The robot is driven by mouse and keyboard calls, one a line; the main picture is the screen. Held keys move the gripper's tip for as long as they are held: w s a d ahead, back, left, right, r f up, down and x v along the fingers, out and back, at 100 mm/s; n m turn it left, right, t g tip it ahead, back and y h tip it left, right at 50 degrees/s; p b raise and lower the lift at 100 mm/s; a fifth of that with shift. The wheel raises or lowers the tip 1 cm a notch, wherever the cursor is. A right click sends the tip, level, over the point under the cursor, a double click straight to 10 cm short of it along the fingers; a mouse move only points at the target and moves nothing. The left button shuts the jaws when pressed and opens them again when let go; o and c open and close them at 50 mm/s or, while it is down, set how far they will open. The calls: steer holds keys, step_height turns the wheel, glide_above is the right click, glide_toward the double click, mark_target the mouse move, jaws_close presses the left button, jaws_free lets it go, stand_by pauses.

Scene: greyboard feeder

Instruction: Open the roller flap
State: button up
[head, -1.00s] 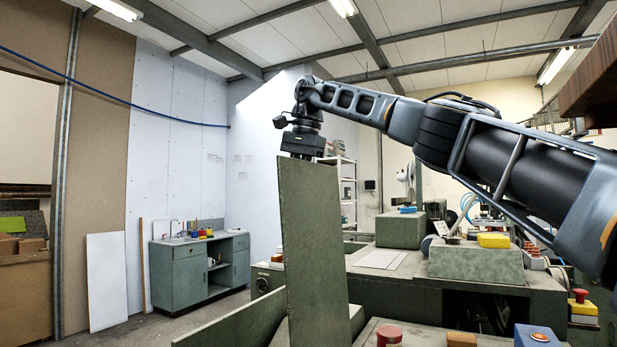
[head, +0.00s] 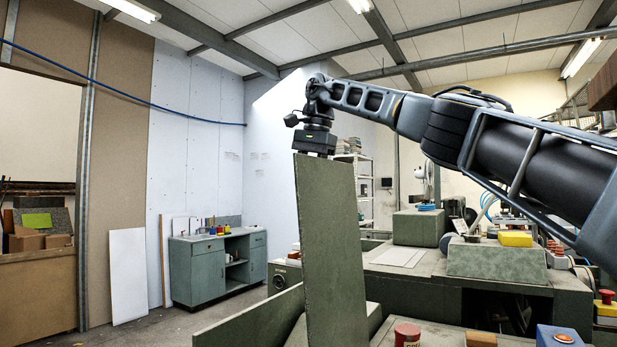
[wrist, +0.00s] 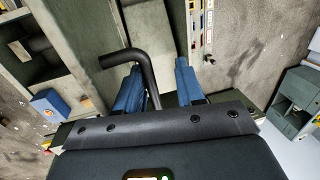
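A tall green panel (head: 330,240), which looks like the roller flap, stands nearly upright in the head view. My gripper (wrist: 158,85) points down at its top edge; in the head view the panel hides the fingers. In the wrist view the two blue fingers stand apart. A dark bent rod (wrist: 125,58), like a handle, runs between them, nearer the left finger. I cannot tell whether it touches a finger. Its lower end is hidden by my gripper's body.
A green machine bed (head: 430,268) lies right of the panel, with a red knob (head: 407,334) and a blue button box (head: 560,338) in front. A low slanted green board (head: 255,322) is at lower left. A cabinet with a sink (head: 215,270) stands by the far wall, with open floor before it.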

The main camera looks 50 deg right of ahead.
steer(key=shift+d, duration=0.1)
step_height(320, 180, up, 8)
steer(key=s, duration=0.1)
steer(key=shift+s+f, duration=0.2)
steer(key=shift+s, duration=0.05)
stand_by(0.9)
